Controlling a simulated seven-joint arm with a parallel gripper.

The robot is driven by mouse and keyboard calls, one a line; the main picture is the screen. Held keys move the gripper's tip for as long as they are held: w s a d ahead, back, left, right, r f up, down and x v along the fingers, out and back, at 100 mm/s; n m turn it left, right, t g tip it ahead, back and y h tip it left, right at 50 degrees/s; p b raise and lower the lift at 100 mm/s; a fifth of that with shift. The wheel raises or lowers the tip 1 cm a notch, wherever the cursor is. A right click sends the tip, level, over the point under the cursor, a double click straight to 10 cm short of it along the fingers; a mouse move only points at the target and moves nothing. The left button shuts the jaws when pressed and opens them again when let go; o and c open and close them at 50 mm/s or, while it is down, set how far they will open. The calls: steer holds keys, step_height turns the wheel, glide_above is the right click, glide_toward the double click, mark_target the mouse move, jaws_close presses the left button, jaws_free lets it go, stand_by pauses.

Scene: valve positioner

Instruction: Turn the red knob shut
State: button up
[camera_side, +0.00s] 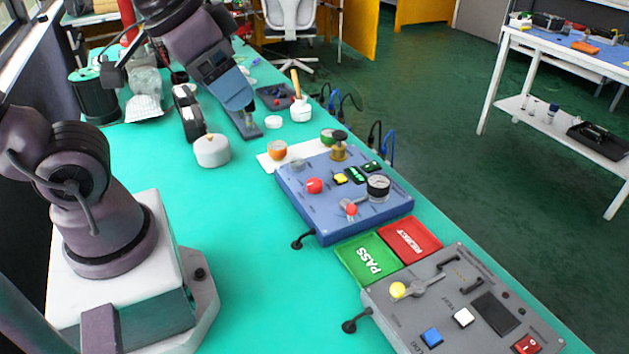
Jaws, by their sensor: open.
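A blue panel box (325,223) lies on the green bench top in the middle of the view. I cannot tell from this view how far either knob is turned. My gripper (249,112) is at the back left, pointing down, well apart from both red knobs. Its fingers are small and blurred here; it is open, and I see nothing held.
Green PASS (369,259) and red REJECT (410,240) pads and a grey box (470,300) lie in front.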

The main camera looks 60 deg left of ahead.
steer(key=w+a+f+n+g, duration=0.2)
steer(key=w+f+g, duration=0.2)
steer(key=w+f, duration=0.15)
steer(key=n+g, duration=0.1)
steer(key=n, duration=1.7)
glide_toward(315, 182)
step_height(315, 182, down, 10)
steer(key=shift+w+d+r, duration=0.1)
steer(key=shift+w+r, duration=0.05)
steer(key=shift+r, duration=0.05)
steer(key=shift+c, duration=0.2)
steer(key=c, duration=0.9)
